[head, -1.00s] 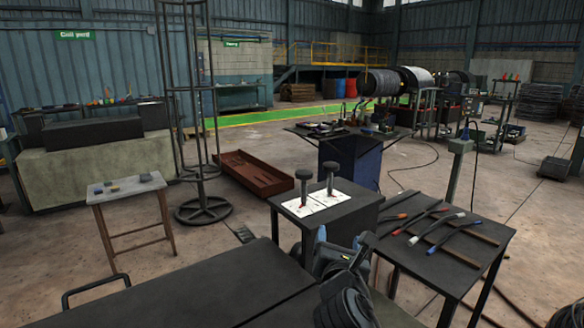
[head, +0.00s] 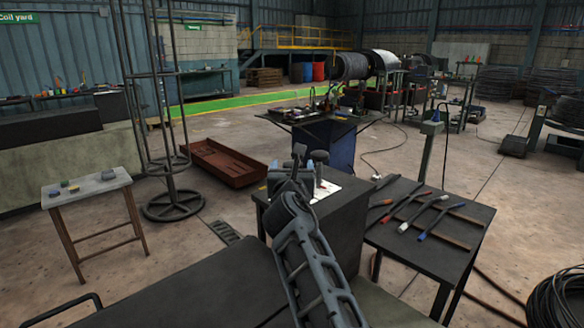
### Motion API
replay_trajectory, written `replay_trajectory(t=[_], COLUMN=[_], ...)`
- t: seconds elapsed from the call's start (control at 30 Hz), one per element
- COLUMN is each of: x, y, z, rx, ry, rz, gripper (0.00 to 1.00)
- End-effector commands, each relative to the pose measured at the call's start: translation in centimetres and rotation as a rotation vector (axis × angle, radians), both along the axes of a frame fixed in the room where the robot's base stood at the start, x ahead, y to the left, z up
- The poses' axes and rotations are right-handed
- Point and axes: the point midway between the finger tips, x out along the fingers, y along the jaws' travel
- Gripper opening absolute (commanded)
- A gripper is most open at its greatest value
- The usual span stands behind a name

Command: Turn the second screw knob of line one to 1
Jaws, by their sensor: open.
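Two dark screw knobs with round heads stand on white plates (head: 328,188) on top of a dark cabinet (head: 335,222). The left knob (head: 299,150) and the right knob (head: 319,156) show only their heads above my gripper. My gripper (head: 316,167), with bluish fingertips, is open in front of the knobs and overlaps them in the picture. I cannot tell whether it touches either one or has a stem between its fingers. My arm hides most of the left plate, the lower stems and the red marks on the left.
A black table (head: 415,250) on the right holds several cable pieces with coloured ends. A wooden-legged stool (head: 85,188) with small blocks stands on the left. A red tray (head: 225,163) lies on the floor behind. A cable coil (head: 560,305) lies at lower right.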

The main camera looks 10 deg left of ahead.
Motion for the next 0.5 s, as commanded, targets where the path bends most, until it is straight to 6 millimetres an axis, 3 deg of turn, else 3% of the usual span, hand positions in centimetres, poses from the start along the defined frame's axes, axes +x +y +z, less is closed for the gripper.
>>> replay_trajectory(t=[0.2,0.5], x=[2.0,2.6], y=[0.2,0.3], z=[-0.1,0.0], rx=[0.0,0.001], ry=[-0.001,-0.001], rz=[-0.001,0.0], gripper=[0.76,0.76])
